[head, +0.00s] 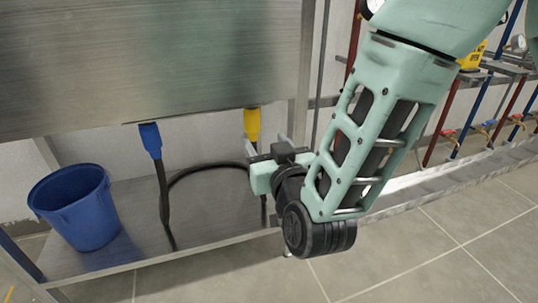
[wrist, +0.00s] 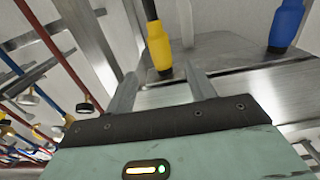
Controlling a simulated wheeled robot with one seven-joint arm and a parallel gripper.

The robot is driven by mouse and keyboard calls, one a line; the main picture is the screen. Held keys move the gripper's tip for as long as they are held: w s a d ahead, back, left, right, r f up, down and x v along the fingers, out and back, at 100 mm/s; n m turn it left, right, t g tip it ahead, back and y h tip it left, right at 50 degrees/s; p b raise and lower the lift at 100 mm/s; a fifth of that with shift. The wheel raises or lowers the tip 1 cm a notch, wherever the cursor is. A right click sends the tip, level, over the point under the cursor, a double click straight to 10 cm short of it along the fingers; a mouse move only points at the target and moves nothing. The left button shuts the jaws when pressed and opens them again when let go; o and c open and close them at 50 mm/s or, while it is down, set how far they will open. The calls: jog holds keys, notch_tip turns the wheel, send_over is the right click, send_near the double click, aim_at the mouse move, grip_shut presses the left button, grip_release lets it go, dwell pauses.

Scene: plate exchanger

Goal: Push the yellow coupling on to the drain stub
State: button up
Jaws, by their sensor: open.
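The yellow coupling (head: 252,124) hangs at the lower edge of the steel tank panel, on the end of a black hose. It also shows in the wrist view (wrist: 160,50), which looks upside down, with its hose running off the top edge. The drain stub cannot be made out; the coupling's upper end meets or is hidden by the panel edge. My gripper (head: 264,144) is open and empty, just below and in front of the coupling. In the wrist view my gripper (wrist: 160,84) has the coupling lined up between its fingers, apparently beyond the tips.
A blue coupling (head: 151,140) on its own hose hangs to the left. A blue bucket (head: 80,212) stands on the steel shelf (head: 130,262). The black hose (head: 200,166) loops across behind. Red and blue pipes with valves (head: 455,125) stand at the right. Tiled floor is open in front.

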aim_at(254, 130)
jog(key=p+x, duration=0.1)
jog(key=x, duration=0.9)
grip_shut()
dwell(0.4)
jog(key=shift+f, duration=0.25)
jog(key=shift+f+b, duration=0.25)
jog(key=shift+b, duration=0.2)
jog(key=shift+f, duration=0.2)
jog(key=shift+f+b, duration=1.95)
jog(key=shift+f, duration=0.5)
jog(key=shift+f, duration=0.1)
